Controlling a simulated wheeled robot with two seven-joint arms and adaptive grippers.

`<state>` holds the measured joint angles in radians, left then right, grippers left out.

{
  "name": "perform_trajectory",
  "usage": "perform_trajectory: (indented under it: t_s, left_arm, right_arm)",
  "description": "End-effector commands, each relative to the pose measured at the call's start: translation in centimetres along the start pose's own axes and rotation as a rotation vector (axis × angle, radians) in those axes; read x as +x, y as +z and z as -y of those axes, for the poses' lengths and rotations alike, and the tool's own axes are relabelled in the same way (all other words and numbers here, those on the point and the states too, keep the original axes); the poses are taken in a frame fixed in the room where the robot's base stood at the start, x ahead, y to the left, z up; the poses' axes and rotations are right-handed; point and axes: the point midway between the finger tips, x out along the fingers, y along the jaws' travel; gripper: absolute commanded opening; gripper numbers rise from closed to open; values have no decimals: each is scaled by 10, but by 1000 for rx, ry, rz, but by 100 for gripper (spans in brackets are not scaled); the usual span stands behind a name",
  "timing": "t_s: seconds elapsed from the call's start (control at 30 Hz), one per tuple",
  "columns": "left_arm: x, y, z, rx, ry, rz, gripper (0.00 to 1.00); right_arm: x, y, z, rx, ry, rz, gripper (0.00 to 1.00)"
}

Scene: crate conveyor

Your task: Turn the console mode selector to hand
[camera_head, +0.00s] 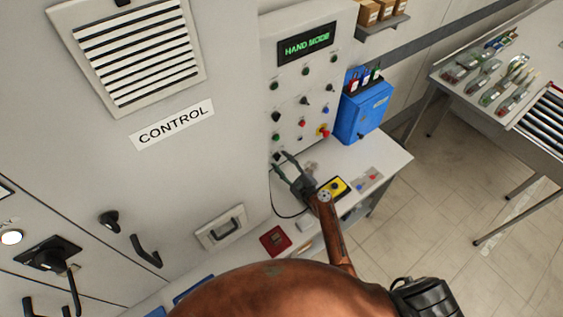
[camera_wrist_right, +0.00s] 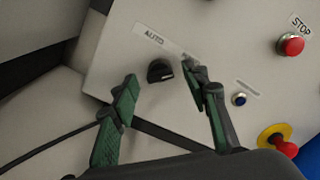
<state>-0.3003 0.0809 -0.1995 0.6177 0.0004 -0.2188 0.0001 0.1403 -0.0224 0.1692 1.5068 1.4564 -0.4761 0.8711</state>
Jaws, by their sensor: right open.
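The mode selector (camera_wrist_right: 160,70) is a black knob on the pale console face, with an AUTO label at its upper left in the right wrist view. A light mark shows on the knob's right side. A second label to its right is partly hidden by a finger. My right gripper (camera_wrist_right: 161,80) is open, with one green-padded finger on either side of the knob in the picture; I cannot tell whether either touches it. In the head view, my right gripper (camera_head: 281,161) is at the console's lower left. The console display (camera_head: 306,45) reads HAND MODE in green. My left gripper is not in view.
A red STOP button (camera_wrist_right: 291,44), a small blue button (camera_wrist_right: 239,99) and a red knob on a yellow ring (camera_wrist_right: 281,142) are right of the gripper. A blue box (camera_head: 362,108) hangs right of the console. A pale shelf (camera_head: 388,160) lies below.

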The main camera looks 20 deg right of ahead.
Motion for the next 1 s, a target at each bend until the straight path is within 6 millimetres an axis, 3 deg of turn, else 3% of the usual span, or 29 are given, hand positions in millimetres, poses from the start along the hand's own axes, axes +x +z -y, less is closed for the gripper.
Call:
perform_trajectory:
  t_s: [0.53, 0.7, 1.0]
  left_arm:
    - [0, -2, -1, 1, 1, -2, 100]
    - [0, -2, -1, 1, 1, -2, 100]
    - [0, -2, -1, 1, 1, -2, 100]
  right_arm:
    - [-100, -1, 0, -1, 1, -3, 42]
    - [-114, -1, 0, -1, 1, -2, 42]
    - [-116, 0, 0, 0, 0, -1, 42]
